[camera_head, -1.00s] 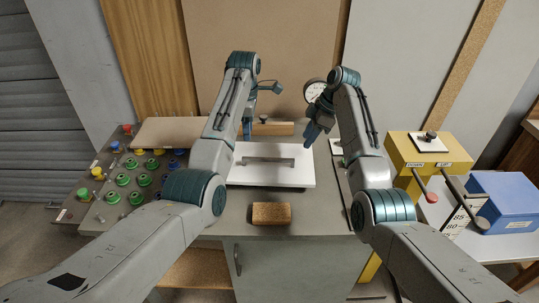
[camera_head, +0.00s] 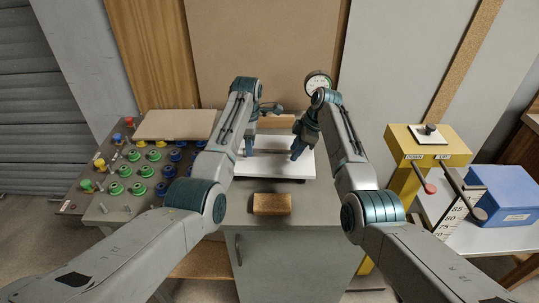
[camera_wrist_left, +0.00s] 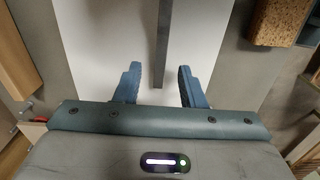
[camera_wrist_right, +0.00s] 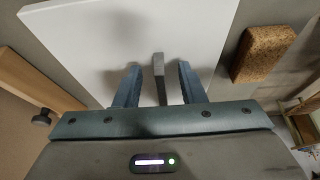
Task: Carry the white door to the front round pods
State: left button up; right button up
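The white door (camera_head: 275,170) lies flat on the grey bench, with a grey bar handle (camera_head: 272,153) along its top. My left gripper (camera_head: 249,146) is open over the door's left part; in the left wrist view the handle (camera_wrist_left: 161,40) shows between its apart fingers (camera_wrist_left: 159,86). My right gripper (camera_head: 299,148) is open over the right part; in the right wrist view the handle's end (camera_wrist_right: 159,75) shows between its fingers (camera_wrist_right: 159,86). Neither clearly touches the bar. Round green pods (camera_head: 117,188) and blue pods (camera_head: 175,155) stand at the left.
A beige board (camera_head: 175,125) lies behind the pods; small red and yellow knobs stand at their left. A cork block (camera_head: 272,204) sits in front of the door. A round dial (camera_head: 318,82) is behind. A yellow stand (camera_head: 430,145) and blue box (camera_head: 505,195) are at right.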

pick_arm(q)
jog(key=shift+f, duration=0.75)
pick_arm(e)
jog(key=shift+w+a+f, duration=0.1)
jog(key=shift+a+f, duration=0.15)
jog(key=shift+f, duration=0.45)
pick_arm(q)
jog(key=shift+c, duration=0.7)
pick_arm(e)
jog(key=shift+r, duration=0.1)
jog(key=shift+c, duration=0.7)
pick_arm(q)
grip_shut()
pick_arm(e)
grip_shut()
pick_arm(q)
jog(key=shift+r, duration=0.1)
